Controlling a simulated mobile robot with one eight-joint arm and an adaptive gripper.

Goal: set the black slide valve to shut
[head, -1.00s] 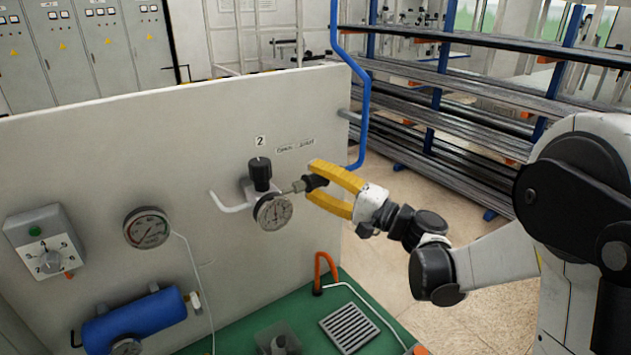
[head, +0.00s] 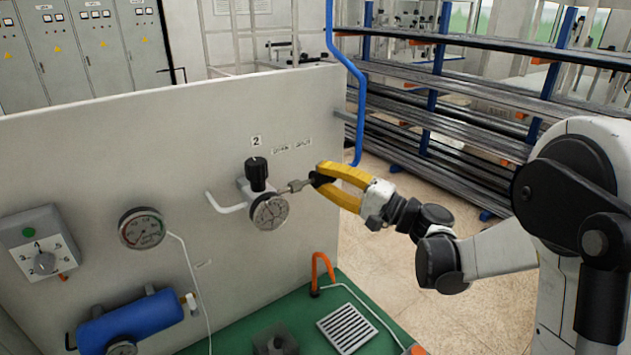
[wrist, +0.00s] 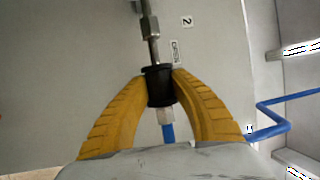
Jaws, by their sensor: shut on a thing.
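The black slide valve sleeve (wrist: 159,86) sits between my two yellow fingers in the wrist view, with a metal stem (wrist: 153,50) running out above it. In the head view the sleeve (head: 320,180) is mostly covered by the fingertips, right of the round gauge and regulator (head: 269,211). A length of bare stem (head: 296,186) shows between the regulator and the sleeve. My gripper (head: 322,178) is shut on the sleeve; it also shows in the wrist view (wrist: 160,80). Small labels, seemingly OPEN (head: 281,150) at left and SHUT (head: 303,144) at right, are on the panel above.
A black knob (head: 257,174) stands on the regulator, close left of the stem. A blue pipe (head: 361,100) runs down the panel's right edge. An orange hose (head: 315,268) and a grate (head: 347,328) are on the green bench below. Open floor lies at the right.

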